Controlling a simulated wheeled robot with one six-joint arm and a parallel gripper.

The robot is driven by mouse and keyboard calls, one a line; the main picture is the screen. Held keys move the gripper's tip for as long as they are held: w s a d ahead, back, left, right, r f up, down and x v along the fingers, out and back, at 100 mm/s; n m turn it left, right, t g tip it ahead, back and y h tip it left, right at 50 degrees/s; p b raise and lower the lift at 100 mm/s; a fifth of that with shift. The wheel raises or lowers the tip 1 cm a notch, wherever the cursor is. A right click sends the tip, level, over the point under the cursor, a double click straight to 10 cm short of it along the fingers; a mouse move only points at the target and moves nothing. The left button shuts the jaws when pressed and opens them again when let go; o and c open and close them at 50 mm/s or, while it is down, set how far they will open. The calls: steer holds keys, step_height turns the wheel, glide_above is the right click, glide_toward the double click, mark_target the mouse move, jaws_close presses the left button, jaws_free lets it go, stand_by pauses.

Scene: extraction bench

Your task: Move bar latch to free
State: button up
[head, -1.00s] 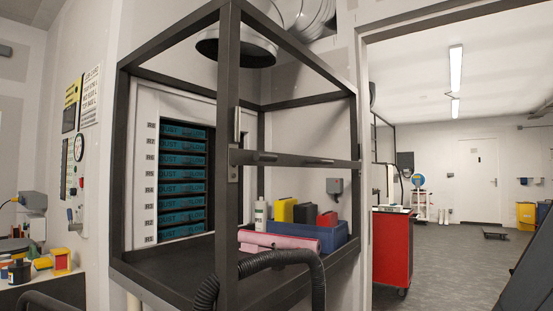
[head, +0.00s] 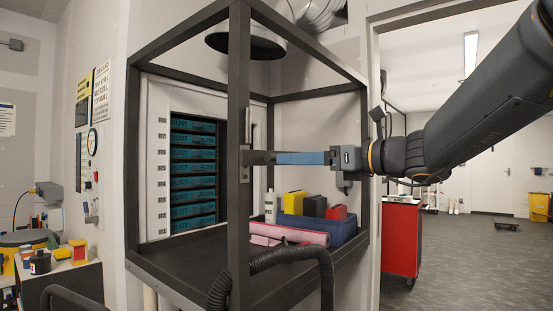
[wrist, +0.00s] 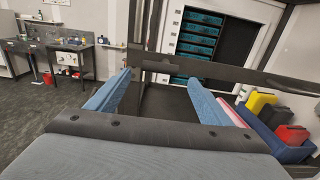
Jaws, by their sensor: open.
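A dark bar (head: 262,158) runs level across the front of the open black frame (head: 238,90), starting at a bracket on its front post (head: 244,178). I take this to be the bar latch; my gripper hides much of it in the head view. My gripper (head: 280,158) comes in from the right at the bar's height, with blue fingers pointing left. In the wrist view the bar (wrist: 235,75) crosses just beyond the two spread fingertips (wrist: 160,78). The gripper is open with nothing held; I cannot tell whether a fingertip touches the bar.
Inside the frame are a drawer rack (head: 193,170), a pink roll (head: 285,233) and a blue bin (head: 340,228) with yellow, black and red boxes. A black hose (head: 290,256) loops before the frame. A red cabinet (head: 398,240) stands to the right.

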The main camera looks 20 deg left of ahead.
mark_target(272, 158)
steer(key=shift+r+p+x, duration=0.15)
steer(key=shift+p+x, duration=0.4)
steer(key=shift+x, duration=1.4)
steer(key=shift+r+p+x, duration=0.15)
steer(key=shift+p+x, duration=0.4)
steer(key=shift+x, duration=1.45)
steer(key=c, duration=1)
steer(key=shift+c, duration=0.2)
